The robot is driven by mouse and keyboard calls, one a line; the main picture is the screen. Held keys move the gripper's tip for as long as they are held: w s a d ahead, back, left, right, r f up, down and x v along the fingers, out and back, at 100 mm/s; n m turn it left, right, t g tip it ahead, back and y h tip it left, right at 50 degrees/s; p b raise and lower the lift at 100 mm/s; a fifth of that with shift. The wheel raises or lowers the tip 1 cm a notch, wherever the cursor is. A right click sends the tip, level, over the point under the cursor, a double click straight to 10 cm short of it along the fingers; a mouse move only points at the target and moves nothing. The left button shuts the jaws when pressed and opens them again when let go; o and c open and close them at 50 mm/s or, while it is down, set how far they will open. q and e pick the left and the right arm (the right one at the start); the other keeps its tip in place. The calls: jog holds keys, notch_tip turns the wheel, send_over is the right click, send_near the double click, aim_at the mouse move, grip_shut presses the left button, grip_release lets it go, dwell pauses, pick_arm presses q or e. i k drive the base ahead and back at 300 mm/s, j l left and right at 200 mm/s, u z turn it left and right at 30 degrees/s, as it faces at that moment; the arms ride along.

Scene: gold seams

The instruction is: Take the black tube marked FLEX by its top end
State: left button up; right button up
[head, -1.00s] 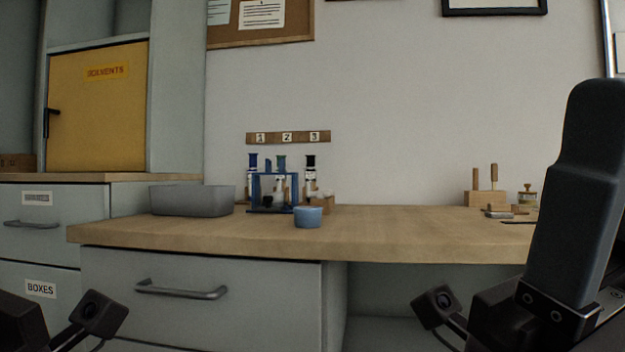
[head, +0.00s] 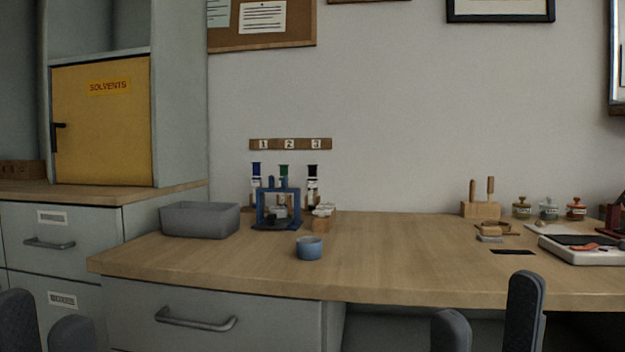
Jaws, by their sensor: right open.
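A tube with a black top (head: 313,172) stands upright under the number 3 on the wall strip, at the right end of a group of tubes; its label is too small to read. A blue-topped tube (head: 256,170) and a green-topped tube (head: 284,170) stand to its left. A blue rack (head: 262,205) partly hides the group. My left gripper (head: 43,322) is low at the left edge, fingers apart and empty. My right gripper (head: 488,318) is low at the right, open and empty. Both are well short of the tubes.
A blue cup (head: 309,248) stands in front of the tubes, and a grey bin (head: 200,220) to their left. Small wooden parts (head: 322,218) lie beside the rack. The bench (head: 410,260) is clear in the middle; tools (head: 482,205), jars (head: 548,210) and a white tray (head: 585,252) are at right.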

aim_at(311, 182)
jog(key=i+j+u, duration=0.2)
jog(key=i+j, duration=0.15)
jog(key=j, duration=0.2)
jog(key=i+j+u, duration=0.25)
jog(key=i+j, duration=0.15)
